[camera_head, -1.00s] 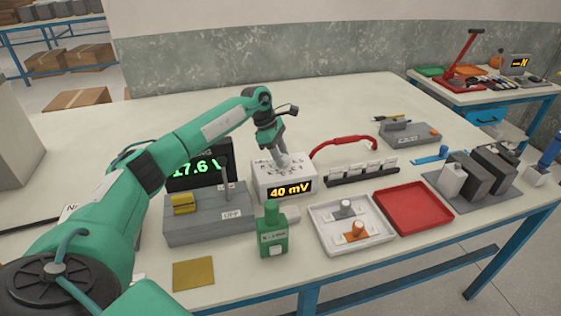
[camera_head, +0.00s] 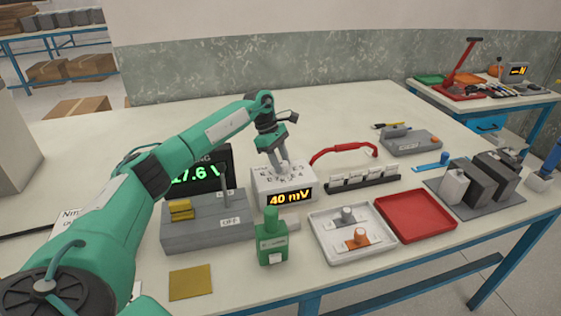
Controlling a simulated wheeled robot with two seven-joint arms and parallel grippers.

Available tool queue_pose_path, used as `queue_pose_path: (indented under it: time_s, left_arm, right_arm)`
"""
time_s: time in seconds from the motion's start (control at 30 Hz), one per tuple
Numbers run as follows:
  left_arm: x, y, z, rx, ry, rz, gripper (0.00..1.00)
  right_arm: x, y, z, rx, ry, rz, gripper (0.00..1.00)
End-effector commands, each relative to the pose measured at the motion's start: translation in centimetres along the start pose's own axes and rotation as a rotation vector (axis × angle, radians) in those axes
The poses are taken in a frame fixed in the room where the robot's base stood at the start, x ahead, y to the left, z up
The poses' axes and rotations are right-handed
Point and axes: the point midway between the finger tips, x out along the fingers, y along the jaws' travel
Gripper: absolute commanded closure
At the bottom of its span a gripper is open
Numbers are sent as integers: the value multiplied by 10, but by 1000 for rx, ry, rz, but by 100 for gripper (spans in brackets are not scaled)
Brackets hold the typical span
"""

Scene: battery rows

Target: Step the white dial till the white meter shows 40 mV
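The white meter (camera_head: 265,187) is a white box on the table, and its black display (camera_head: 290,197) reads 40 mV in yellow digits. The white dial (camera_head: 284,166) is on the box's top, with dark marks around it. My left gripper (camera_head: 279,158) points down at the dial from above, its fingertips at or just over it. The fingers are small and overlap the dial, so I cannot tell whether they grip it. My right gripper is not in view.
A grey switch box (camera_head: 208,232) marked OFF stands left of the meter, with a black 17.6 V display (camera_head: 200,176) behind it. A green bottle (camera_head: 271,246) stands in front. A white tray (camera_head: 350,258) and a red tray (camera_head: 415,217) lie to the right.

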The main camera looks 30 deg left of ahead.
Motion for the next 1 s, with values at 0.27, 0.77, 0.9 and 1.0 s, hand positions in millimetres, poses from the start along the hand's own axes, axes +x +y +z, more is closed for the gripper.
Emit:
queue_pose_path:
  time_s: [0.27, 0.77, 0.9, 1.0]
  left_arm:
    - [-1, 0, 0, 0, 0, 2, 42]
    - [-59, 1, 0, -1, 0, 6, 42]
    - [-92, 1, 0, -1, -1, 6, 42]
    - [-111, 1, 0, -1, -1, 6, 42]
  right_arm:
    - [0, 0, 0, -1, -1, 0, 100]
    - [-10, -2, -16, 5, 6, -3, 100]
    - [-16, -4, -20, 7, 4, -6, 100]
    - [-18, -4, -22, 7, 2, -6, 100]
